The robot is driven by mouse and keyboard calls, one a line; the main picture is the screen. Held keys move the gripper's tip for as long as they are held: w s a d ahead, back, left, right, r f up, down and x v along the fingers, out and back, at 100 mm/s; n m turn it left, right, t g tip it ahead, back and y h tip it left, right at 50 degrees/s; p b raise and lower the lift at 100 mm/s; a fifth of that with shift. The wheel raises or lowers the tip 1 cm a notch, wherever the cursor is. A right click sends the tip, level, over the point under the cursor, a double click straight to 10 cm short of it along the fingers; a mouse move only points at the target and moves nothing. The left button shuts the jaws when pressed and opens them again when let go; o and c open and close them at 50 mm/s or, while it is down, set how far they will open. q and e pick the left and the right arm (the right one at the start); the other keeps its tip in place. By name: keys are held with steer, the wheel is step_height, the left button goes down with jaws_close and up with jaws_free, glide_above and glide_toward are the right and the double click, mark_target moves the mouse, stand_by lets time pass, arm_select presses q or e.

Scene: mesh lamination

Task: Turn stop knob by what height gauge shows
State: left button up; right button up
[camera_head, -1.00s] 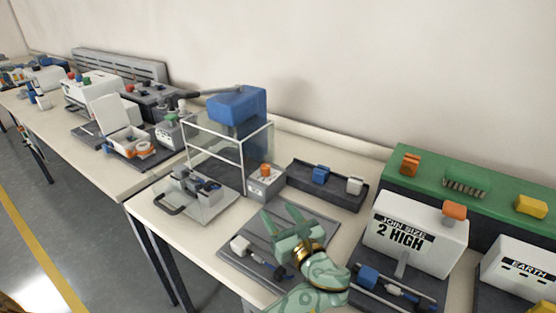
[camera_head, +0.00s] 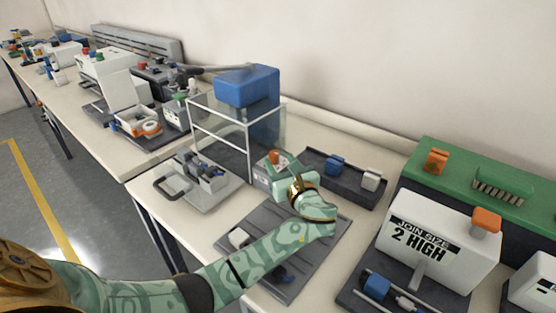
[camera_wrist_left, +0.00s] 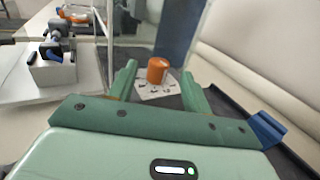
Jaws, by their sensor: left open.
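The orange stop knob (camera_head: 274,157) sits on a small grey-white box (camera_head: 262,180) beside the clear-walled press. In the left wrist view the knob (camera_wrist_left: 158,70) stands on a plate with dark marks, too small to read. My left gripper (camera_head: 283,163) is open at the knob. In that wrist view the knob appears between its two green fingertips (camera_wrist_left: 158,77); contact cannot be told. The white gauge box (camera_head: 425,241) shows "JOIN SIZE 2 HIGH" and has an orange block on top. My right gripper is out of view.
The press with a blue head (camera_head: 248,86) and clear guard stands just left of the knob. A dark tray (camera_head: 345,188) with blue and white blocks lies to the right. A grey mat (camera_head: 325,243) lies under my left arm. A green-topped unit (camera_head: 470,168) stands at the back right.

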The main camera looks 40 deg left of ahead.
mark_target(276, 156)
arm_select(q)
steer(key=shift+b+x, duration=0.4)
steer(key=shift+x, duration=1.5)
